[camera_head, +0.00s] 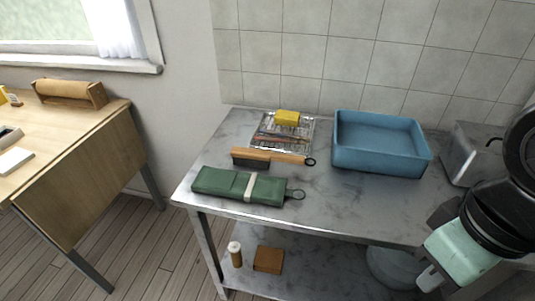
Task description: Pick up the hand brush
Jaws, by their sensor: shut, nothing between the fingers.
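The hand brush (282,156) lies on the grey marbled table, with a long wooden handle, dark bristles at its left end and a dark ring at its right end. It lies just behind a green rolled pouch and in front of a wire rack. My gripper (428,279) is at the lower right, by the table's front right edge, well apart from the brush. It is shut and empty; its fingers show only in part.
The green pouch (225,184) with a pale strap lies close in front of the brush. The wire rack (268,143) holds a yellow block (287,117). A blue tray (380,160) and a metal box (472,150) stand to the right. Bare tabletop (350,205) lies at front right.

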